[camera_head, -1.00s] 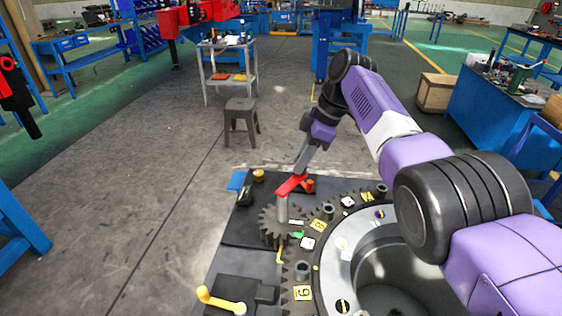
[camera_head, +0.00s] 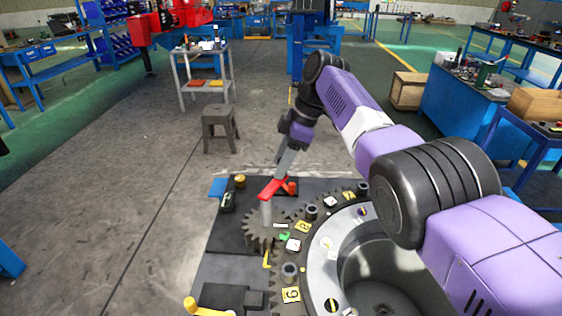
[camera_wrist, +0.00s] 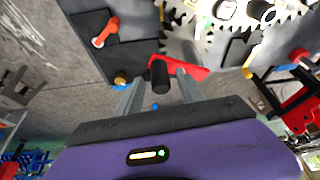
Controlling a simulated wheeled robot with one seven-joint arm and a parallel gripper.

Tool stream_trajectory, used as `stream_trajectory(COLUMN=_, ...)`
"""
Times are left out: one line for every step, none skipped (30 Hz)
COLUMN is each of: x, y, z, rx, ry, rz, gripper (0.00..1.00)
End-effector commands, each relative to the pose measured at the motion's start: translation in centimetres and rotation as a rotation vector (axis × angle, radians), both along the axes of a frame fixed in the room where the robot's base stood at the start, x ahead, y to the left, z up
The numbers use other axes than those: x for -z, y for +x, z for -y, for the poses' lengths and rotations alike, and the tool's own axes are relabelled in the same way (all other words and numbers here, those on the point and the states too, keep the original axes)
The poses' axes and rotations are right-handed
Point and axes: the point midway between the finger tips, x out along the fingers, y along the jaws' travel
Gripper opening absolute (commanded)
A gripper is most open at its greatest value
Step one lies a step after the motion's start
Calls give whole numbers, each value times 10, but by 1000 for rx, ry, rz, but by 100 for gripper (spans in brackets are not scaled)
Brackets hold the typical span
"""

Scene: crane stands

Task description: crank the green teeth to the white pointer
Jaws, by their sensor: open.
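The red crank arm (camera_head: 272,188) sits on a grey post above the small dark gear (camera_head: 262,232), which stands beside the large toothed ring (camera_head: 318,262). The green teeth (camera_head: 285,237) are a small patch near where the gears meet. A short white bar (camera_head: 281,225), apparently the white pointer, lies just above the green in the picture. My gripper (camera_head: 280,174) is over the crank's end. In the wrist view its fingers (camera_wrist: 160,82) are open, one on each side of the crank's black grip (camera_wrist: 158,72). Contact cannot be told. The red arm (camera_wrist: 185,68) runs right.
A yellow pointer (camera_head: 267,259) stands below the small gear. A yellow-handled lever (camera_head: 203,306) is at the near left, and an orange-red handle (camera_head: 290,187) is close behind the crank. A yellow knob (camera_head: 239,181) is at the plate's far edge.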

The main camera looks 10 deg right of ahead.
Motion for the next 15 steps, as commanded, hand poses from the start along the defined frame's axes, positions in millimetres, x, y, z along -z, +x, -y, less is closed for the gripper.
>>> stream_trajectory(x=-1, y=0, z=0, rx=0, ry=0, rz=0, gripper=45)
stream_trajectory(x=-2, y=0, z=1, rx=0, ry=0, rz=0, gripper=45)
stream_trajectory(x=-5, y=0, z=2, rx=0, ry=0, rz=0, gripper=45)
stream_trajectory(x=-8, y=0, z=3, rx=0, ry=1, rz=0, gripper=45)
stream_trajectory(x=-11, y=0, z=5, rx=-1, ry=1, rz=1, gripper=45)
stream_trajectory(x=-17, y=0, z=7, rx=0, ry=1, rz=3, gripper=45)
stream_trajectory(x=-22, y=0, z=9, rx=0, ry=1, rz=3, gripper=45)
stream_trajectory(x=-26, y=0, z=11, rx=0, ry=1, rz=3, gripper=45)
stream_trajectory(x=-33, y=0, z=14, rx=1, ry=1, rz=4, gripper=45)
stream_trajectory(x=-37, y=0, z=16, rx=0, ry=0, rz=3, gripper=45)
stream_trajectory(x=-42, y=0, z=18, rx=0, ry=0, rz=3, gripper=45)
stream_trajectory(x=-48, y=0, z=20, rx=1, ry=0, rz=3, gripper=45)
stream_trajectory(x=-52, y=0, z=22, rx=1, ry=0, rz=3, gripper=45)
stream_trajectory(x=-56, y=0, z=23, rx=1, ry=0, rz=3, gripper=45)
stream_trajectory(x=-60, y=0, z=25, rx=1, ry=0, rz=2, gripper=45)
